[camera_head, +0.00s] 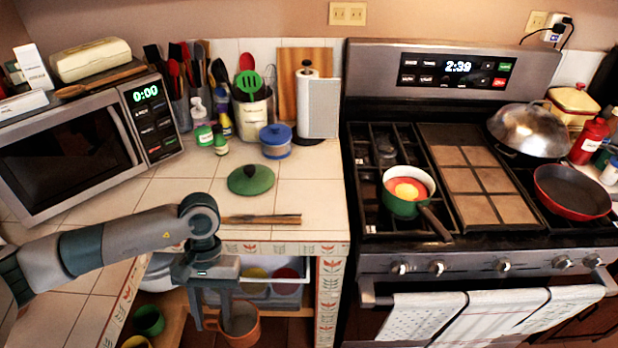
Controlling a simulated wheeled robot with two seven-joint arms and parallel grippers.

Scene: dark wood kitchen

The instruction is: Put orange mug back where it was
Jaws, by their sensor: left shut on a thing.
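The orange mug (244,337) is at the bottom of the head view, below the counter's front edge, with its handle toward the left. My left gripper (211,312) comes down from above with its fingers at the mug's left side, by the handle and rim, and is shut on the mug. The mug looks upright, and its bottom is close to the picture's lower edge. Whether it hangs free or touches a surface below, I cannot tell. My right gripper is not in view.
Below the counter, a green mug (148,319) and a yellow mug (136,342) stand at left. An open bin (308,275) behind my gripper holds yellow and red items. The counter edge (290,249) runs close above. A tiled post (329,298) stands to the right.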

